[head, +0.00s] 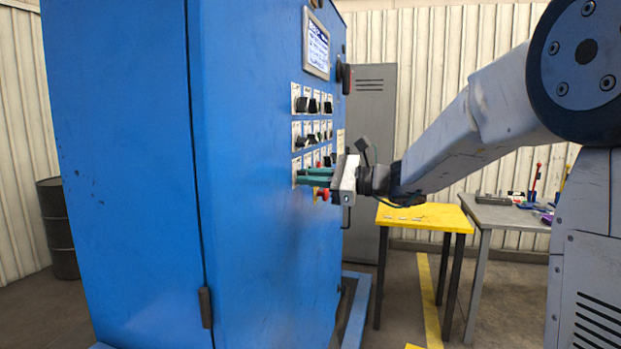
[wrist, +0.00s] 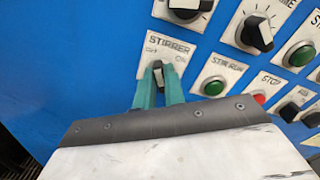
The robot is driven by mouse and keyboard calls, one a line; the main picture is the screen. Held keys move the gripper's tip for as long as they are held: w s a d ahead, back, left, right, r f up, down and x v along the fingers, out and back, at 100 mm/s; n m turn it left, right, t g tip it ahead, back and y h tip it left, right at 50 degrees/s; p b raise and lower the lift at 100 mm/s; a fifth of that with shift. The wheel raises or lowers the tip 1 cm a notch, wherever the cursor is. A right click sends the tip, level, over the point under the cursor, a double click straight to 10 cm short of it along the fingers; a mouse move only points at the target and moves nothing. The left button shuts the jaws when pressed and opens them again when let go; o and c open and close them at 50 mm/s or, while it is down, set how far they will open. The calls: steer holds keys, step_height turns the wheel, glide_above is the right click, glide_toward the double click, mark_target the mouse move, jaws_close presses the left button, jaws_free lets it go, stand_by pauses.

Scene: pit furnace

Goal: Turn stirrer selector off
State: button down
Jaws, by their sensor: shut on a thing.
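The stirrer selector (wrist: 158,72) is a dark knob on a white plate labelled STIRRER on the blue cabinet front. In the wrist view its tip shows between the two green fingers of my gripper (wrist: 159,84). My gripper is shut on the knob, one finger on each side. The fingers hide part of the knob and the lower plate, so I cannot tell its exact pointing. In the head view my gripper (head: 300,175) reaches the lower row of controls from the right, and the knob is hidden behind the fingers.
Green buttons (wrist: 214,86), a red button (wrist: 260,98) and other black knobs (wrist: 257,34) sit close by on the panel. A screen (head: 316,45) is above. A yellow table (head: 428,215) and a grey table (head: 505,215) stand behind my arm.

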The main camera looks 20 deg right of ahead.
stand_by(0.3)
steer(key=c, duration=1.5)
jaws_free()
steer(key=v, duration=0.7)
steer(key=shift+s+d, duration=0.2)
steer(key=shift+d, duration=0.15)
steer(key=shift+f, duration=0.1)
steer(key=s+a+f+n+g+h, duration=0.3)
steer(key=s+f+n+g, duration=0.15)
steer(key=s+f, duration=0.3)
steer(key=s+a+f+n+g+h, duration=0.2)
steer(key=s+f+n+g+h, duration=0.15)
steer(key=s+f+n, duration=0.35)
steer(key=s+f+n+h, duration=0.1)
steer(key=s+n+h, duration=0.1)
steer(key=s, duration=0.4)
steer(key=s+d+n+h, duration=0.1)
steer(key=s+n+h, duration=0.2)
steer(key=s, duration=0.3)
steer(key=s+d+f+n+g+h, duration=0.1)
steer(key=s+n+h, duration=0.1)
steer(key=s, duration=0.5)
steer(key=shift+f+n+h, duration=0.25)
steer(key=shift+f+h, duration=0.15)
steer(key=shift+h, duration=0.15)
